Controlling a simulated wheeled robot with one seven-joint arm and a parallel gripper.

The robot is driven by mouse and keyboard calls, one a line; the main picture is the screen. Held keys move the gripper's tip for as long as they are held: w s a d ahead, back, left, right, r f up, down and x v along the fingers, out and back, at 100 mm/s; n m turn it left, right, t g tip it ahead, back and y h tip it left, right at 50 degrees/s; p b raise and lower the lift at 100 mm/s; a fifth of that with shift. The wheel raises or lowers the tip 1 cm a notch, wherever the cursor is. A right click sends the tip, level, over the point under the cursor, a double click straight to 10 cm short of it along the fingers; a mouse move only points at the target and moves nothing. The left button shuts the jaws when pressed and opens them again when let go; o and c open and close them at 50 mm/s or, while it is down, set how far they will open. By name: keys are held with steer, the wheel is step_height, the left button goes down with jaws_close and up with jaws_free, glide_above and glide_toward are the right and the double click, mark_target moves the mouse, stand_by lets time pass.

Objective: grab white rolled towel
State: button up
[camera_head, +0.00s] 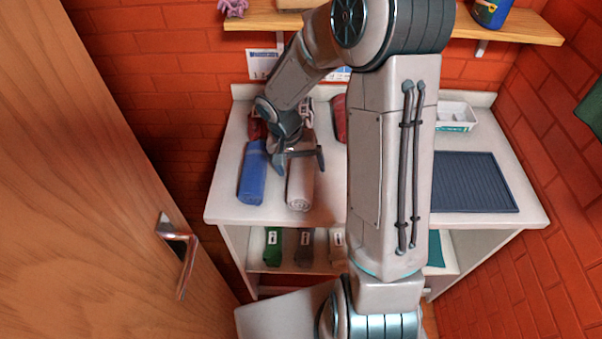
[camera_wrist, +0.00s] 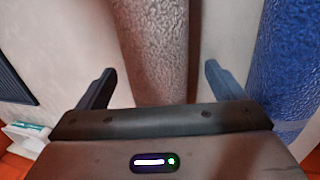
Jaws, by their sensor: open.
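The white rolled towel (camera_head: 300,190), greyish-white with a spiral end facing front, lies on the white counter beside a blue rolled towel (camera_head: 253,172). My gripper (camera_head: 297,166) is over the white towel in the head view, its fingers spread to either side. In the wrist view my gripper (camera_wrist: 155,88) is open, with the white towel (camera_wrist: 160,45) running between its two fingers. The blue towel (camera_wrist: 290,65) is outside the right finger in that view. Whether the fingers touch the white towel cannot be told.
A red rolled item (camera_head: 340,120) is partly hidden behind my arm. A dark ribbed mat (camera_head: 475,183) and a white tray (camera_head: 455,117) are on the counter's right. A wooden shelf (camera_head: 530,27) hangs above. A wooden door (camera_head: 110,200) stands at left.

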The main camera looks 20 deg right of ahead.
steer(key=shift+f, duration=0.3)
steer(key=c, duration=1.1)
steer(key=shift+r, duration=0.1)
